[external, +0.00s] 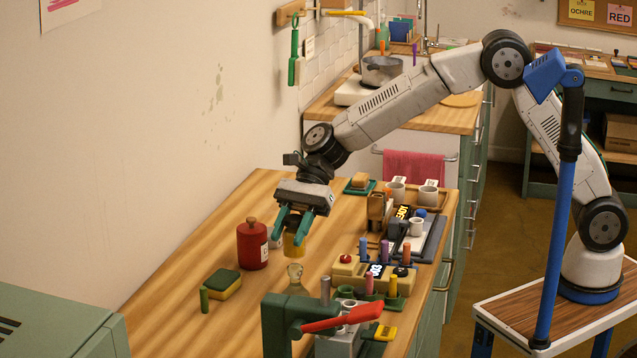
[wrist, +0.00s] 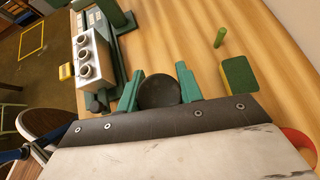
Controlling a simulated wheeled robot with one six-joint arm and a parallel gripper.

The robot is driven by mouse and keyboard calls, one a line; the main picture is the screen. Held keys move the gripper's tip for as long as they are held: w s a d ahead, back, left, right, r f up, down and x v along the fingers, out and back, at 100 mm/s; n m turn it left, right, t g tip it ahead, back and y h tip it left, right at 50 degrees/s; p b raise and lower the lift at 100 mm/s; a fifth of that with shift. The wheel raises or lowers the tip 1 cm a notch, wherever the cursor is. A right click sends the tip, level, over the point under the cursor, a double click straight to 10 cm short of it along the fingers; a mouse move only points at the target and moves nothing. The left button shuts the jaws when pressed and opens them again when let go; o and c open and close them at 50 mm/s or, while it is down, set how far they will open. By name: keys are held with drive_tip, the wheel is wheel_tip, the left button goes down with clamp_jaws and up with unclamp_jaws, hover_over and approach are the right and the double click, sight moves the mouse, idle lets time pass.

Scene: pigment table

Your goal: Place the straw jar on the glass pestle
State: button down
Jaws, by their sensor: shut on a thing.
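My gripper (external: 292,234) is shut on the straw jar (external: 293,246), a small yellow jar, and holds it above the wooden table. The glass pestle (external: 295,272), pale and see-through with a rounded top, stands on the table just below the jar; a small gap seems to show between them. In the wrist view, the two green fingers of my gripper (wrist: 158,78) sit on either side of the jar's dark round top (wrist: 158,92). The pestle does not show in the wrist view.
A red canister (external: 252,246) stands to the left. A green and yellow sponge (external: 222,284) and a green cylinder (external: 204,300) are front left. A green press with a red lever (external: 340,317) stands in front. A beige button box (external: 349,266) and colored sticks are to the right.

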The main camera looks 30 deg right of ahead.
drive_tip(key=shift+f, duration=1.1)
drive_tip(key=c, duration=0.9)
unclamp_jaws()
drive_tip(key=shift+f, duration=0.15)
drive_tip(key=v, duration=1.2)
drive_tip(key=shift+d, duration=0.1)
